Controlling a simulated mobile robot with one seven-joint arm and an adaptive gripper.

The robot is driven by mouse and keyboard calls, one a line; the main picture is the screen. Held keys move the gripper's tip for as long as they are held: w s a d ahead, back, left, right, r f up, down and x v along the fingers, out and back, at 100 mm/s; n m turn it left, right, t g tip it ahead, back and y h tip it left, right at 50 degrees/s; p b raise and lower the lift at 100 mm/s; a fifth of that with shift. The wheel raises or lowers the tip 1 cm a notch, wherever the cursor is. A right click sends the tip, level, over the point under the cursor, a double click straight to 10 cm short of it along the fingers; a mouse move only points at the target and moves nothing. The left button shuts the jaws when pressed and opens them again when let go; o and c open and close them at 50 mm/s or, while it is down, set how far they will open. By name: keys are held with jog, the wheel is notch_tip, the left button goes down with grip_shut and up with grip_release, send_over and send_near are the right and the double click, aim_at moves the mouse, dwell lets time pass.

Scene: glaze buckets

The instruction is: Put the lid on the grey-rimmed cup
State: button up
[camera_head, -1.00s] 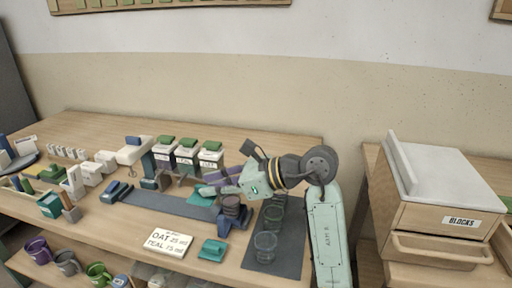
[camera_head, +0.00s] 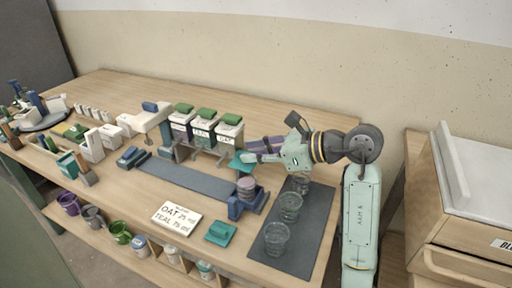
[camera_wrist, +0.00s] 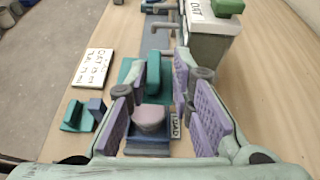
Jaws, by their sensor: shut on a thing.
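My gripper (camera_head: 254,155) is shut on a flat teal lid (camera_head: 241,167) by its upright grip. In the wrist view the lid (camera_wrist: 128,75) sits between the purple finger pads, with its dark green grip (camera_wrist: 153,72) upright. The lid is held above the table, near the white-labelled dispensers. Three clear cups stand on the dark mat at right: a front cup (camera_head: 277,240), a middle cup (camera_head: 290,207) and a back cup (camera_head: 302,184), partly hidden by my arm. I cannot tell which rim is grey. A greyish cup (camera_head: 246,186) sits in a blue stand (camera_head: 240,207).
Dispensers with green tops (camera_head: 203,130) stand behind the lid. A recipe card (camera_head: 177,217) and a teal block (camera_head: 220,231) lie at the front. The dark mat (camera_head: 310,225) has bare room beside the cups. A drawer cabinet (camera_head: 470,215) stands at the right.

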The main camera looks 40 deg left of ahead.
jog(key=shift+w+f+b, duration=0.1)
jog(key=shift+f+b, duration=2)
jog(key=shift+f, duration=0.05)
jog(key=shift+d+b, duration=0.2)
jog(key=shift+b, duration=0.15)
jog(key=shift+f+b, duration=0.35)
jog(key=shift+b, duration=0.15)
jog(key=o, duration=0.9)
jog(key=shift+c, duration=0.2)
jog(key=shift+r+p, duration=1.55)
jog(key=shift+r, duration=2)
jog(key=shift+f, duration=0.1)
